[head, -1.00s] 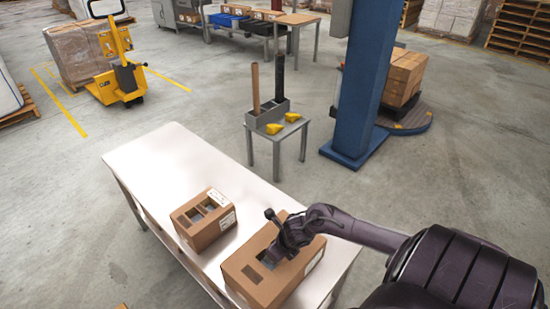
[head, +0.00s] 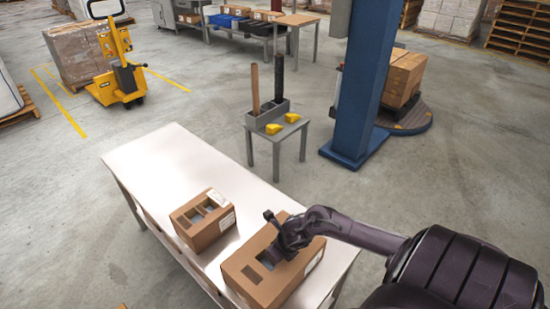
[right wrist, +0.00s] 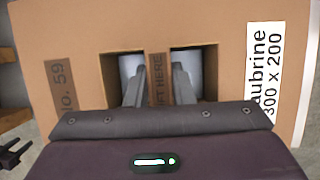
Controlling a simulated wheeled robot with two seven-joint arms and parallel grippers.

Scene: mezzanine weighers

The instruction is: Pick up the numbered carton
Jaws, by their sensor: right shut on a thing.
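The numbered carton (head: 262,285) is a brown box on the pale table's near end, marked "No. 59" on a brown patch in the right wrist view (right wrist: 86,80). A white printed label is at its right side. Two square openings in its top have a strip (right wrist: 158,68) between them, its lettering partly hidden. My right gripper (head: 283,250) is over the carton, with one finger in each opening, shut on that strip. The carton appears to rest on the table. A dark pronged part at the wrist view's left edge may be my left gripper (right wrist: 14,156); its state is unclear.
The table's far end is bare. Beyond are a small grey stand (head: 277,133) with yellow items and a blue column (head: 362,90).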

